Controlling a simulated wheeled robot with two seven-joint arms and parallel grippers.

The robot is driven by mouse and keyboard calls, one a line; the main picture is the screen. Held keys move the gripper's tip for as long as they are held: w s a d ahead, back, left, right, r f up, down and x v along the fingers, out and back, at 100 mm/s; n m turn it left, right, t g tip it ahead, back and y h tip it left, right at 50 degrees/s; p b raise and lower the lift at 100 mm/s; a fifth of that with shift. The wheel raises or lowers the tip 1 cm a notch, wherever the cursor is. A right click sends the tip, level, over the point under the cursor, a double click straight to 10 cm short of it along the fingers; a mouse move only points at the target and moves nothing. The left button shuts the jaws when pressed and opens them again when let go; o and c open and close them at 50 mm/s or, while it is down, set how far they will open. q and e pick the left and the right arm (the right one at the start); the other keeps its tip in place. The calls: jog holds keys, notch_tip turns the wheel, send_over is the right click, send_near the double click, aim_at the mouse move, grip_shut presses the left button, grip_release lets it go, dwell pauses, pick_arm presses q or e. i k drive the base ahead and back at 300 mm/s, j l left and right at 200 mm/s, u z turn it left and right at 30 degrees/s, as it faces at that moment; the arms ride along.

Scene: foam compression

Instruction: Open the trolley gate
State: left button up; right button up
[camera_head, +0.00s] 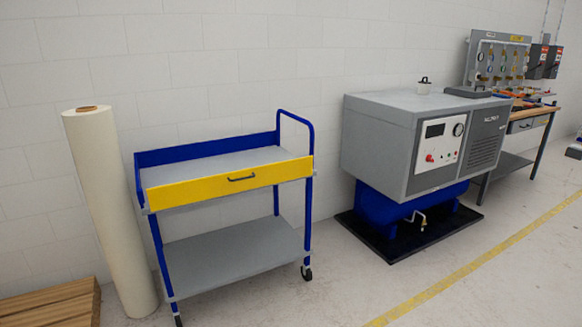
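A blue trolley (307,215) with two grey shelves stands against the white wall, left of centre. Its yellow gate (215,187) runs along the front of the top shelf and stands upright, looking shut. A dark handle (241,177) sits on the gate, near its middle. The top shelf (215,165) looks empty, and so does the lower shelf (225,258). Neither of my grippers shows in the head view.
A tall cream roll (108,205) stands just left of the trolley, beside wooden boards (50,308). A grey compressor unit (400,135) on a black base stands to the right. A workbench (530,120) is farther right. The floor in front is clear, with a yellow line (470,268).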

aim_at(176, 194)
jog(key=i+l+u, duration=0.15)
jog(key=i, duration=0.5)
jog(key=i+l+u, duration=0.2)
jog(key=i, duration=0.5)
jog(key=i+l+u, duration=0.15)
jog(key=i+u, duration=0.2)
jog(key=i+l+u, duration=0.2)
jog(key=i+u, duration=0.2)
jog(key=i+l+u, duration=0.5)
jog(key=l, duration=0.2)
